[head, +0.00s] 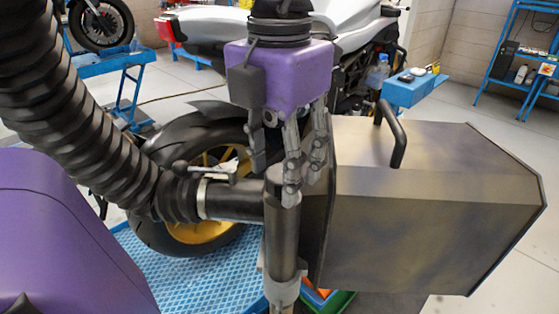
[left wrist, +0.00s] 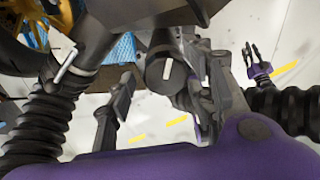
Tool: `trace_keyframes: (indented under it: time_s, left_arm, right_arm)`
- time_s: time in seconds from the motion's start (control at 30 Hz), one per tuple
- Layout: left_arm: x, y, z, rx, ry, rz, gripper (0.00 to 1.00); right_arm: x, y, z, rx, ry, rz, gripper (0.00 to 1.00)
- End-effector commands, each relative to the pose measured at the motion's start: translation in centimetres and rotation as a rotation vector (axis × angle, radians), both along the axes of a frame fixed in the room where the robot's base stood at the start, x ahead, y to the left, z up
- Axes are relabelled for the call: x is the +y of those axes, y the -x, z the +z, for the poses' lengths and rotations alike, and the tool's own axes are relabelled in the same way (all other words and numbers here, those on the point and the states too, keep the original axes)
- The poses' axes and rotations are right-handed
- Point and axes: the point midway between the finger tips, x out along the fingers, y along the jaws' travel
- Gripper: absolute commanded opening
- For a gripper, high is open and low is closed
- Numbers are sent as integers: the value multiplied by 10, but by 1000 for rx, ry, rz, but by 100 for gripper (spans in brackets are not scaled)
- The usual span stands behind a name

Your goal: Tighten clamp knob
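My left gripper (head: 274,180) points down with its grey fingers apart. In the left wrist view (left wrist: 160,115), a dark upright cylinder (left wrist: 167,78) with a white mark on its end shows between the fingers, nearer the right one. In the head view the cylinder (head: 283,235) stands just below the fingertips; contact is not clear. It may carry the clamp knob, but I cannot tell for sure. A dark pipe (head: 235,203) runs from it to a black ribbed hose with a pale clamp band (head: 202,198). My right gripper (left wrist: 251,58) looks open and empty, in the left wrist view only.
A large bronze-grey box (head: 430,220) with a black handle (head: 398,137) stands right of the cylinder. A motorcycle wheel (head: 150,232) is close behind the pipe, over a blue platform (head: 190,277). The black ribbed hose (head: 80,110) crosses the left side.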

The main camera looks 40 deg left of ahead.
Motion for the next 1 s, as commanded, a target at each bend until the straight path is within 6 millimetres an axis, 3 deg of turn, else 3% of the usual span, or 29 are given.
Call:
trace_keyframes:
  time_s: [0.03,0.3,0.67,1.0]
  left_arm:
    - [0,0,0,0,0,0,42]
    - [1,0,0,-1,-2,0,8]
    - [1,-1,0,-1,-4,-59,8]
    - [1,-3,-1,-2,-5,-308,8]
  right_arm:
    - [0,2,0,3,0,0,25]
    - [-2,12,-3,21,3,-5,25]
    - [-1,10,-6,19,2,-3,25]
    - [0,5,-15,15,0,2,25]
